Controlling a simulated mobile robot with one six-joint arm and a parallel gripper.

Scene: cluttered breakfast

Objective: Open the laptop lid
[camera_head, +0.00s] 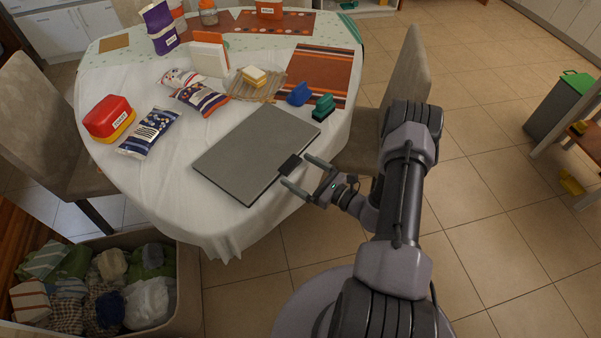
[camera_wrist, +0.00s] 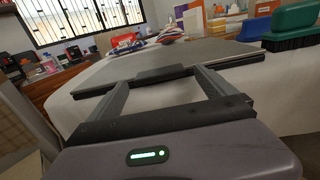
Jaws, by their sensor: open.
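The laptop (camera_head: 250,150) lies on the white-clothed table near its front edge, a flat grey slab with its lid shut. A small black tab (camera_head: 290,164) sticks out from its edge facing my gripper. My gripper (camera_head: 298,172) is open at that edge, with one finger on each side of the tab. In the wrist view the laptop (camera_wrist: 190,52) is seen almost edge-on, and the tab (camera_wrist: 162,73) sits between the two spread fingertips. I cannot tell whether the fingers touch the tab.
Blue (camera_head: 299,94) and green (camera_head: 323,106) brushes stand just behind the laptop's right corner. A snack bag (camera_head: 150,132) and a red-yellow box (camera_head: 109,118) lie to the left. A chair (camera_head: 405,75) stands right of the table. A laundry bin (camera_head: 187,290) is on the floor.

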